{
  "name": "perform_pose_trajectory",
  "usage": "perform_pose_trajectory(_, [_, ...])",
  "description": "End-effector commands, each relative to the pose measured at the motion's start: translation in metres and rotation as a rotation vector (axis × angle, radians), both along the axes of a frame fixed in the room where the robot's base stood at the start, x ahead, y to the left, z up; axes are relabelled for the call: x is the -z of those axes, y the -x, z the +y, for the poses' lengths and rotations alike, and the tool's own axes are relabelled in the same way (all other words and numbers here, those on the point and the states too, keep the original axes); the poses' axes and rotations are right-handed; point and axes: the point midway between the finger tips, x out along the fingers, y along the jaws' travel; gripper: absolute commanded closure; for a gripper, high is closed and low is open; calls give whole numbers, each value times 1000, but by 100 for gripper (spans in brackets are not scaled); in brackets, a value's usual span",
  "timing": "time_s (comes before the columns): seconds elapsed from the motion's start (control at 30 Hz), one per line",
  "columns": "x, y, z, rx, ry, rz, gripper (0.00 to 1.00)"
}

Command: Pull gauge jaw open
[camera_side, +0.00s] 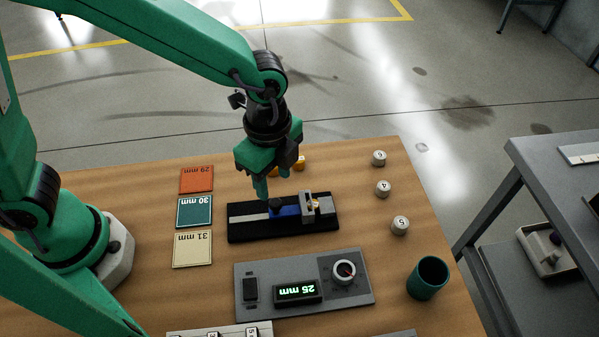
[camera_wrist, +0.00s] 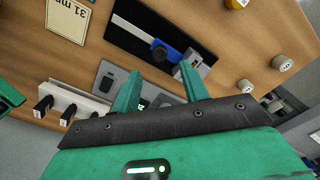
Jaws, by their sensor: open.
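The gauge (camera_side: 240,233) lies on the wooden table as a black base with a pale rail. Its blue sliding jaw (camera_side: 291,212) carries a black knob (camera_side: 276,204) and sits close to a grey upright end block (camera_side: 308,204) with a brass part. My gripper (camera_side: 273,188) is open and empty, pointing down above and just behind the gauge. In the wrist view the blue jaw (camera_wrist: 166,47) and knob (camera_wrist: 158,54) show just beyond my open fingers (camera_wrist: 161,70). I cannot tell the exact height of the fingertips above the knob.
A grey panel (camera_side: 350,294) with a dial and a "25 mm" display lies in front of the gauge. Cards marked 29, 30 and 31 mm (camera_side: 192,250) lie left. Numbered weights (camera_side: 383,188) and a green cup (camera_side: 428,278) stand right. Yellow pieces (camera_side: 299,163) are behind my gripper.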

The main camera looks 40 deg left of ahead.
Motion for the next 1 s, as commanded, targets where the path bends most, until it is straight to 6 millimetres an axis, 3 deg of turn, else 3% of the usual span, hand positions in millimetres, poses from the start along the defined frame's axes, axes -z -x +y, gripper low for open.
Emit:
perform_pose_trajectory(0.5, [57,1,1,-1,-1,2,55])
perform_pose_trajectory(0.93, [64,0,0,-1,0,0,55])
perform_pose_trajectory(1.0, [64,0,0,-1,0,0,69])
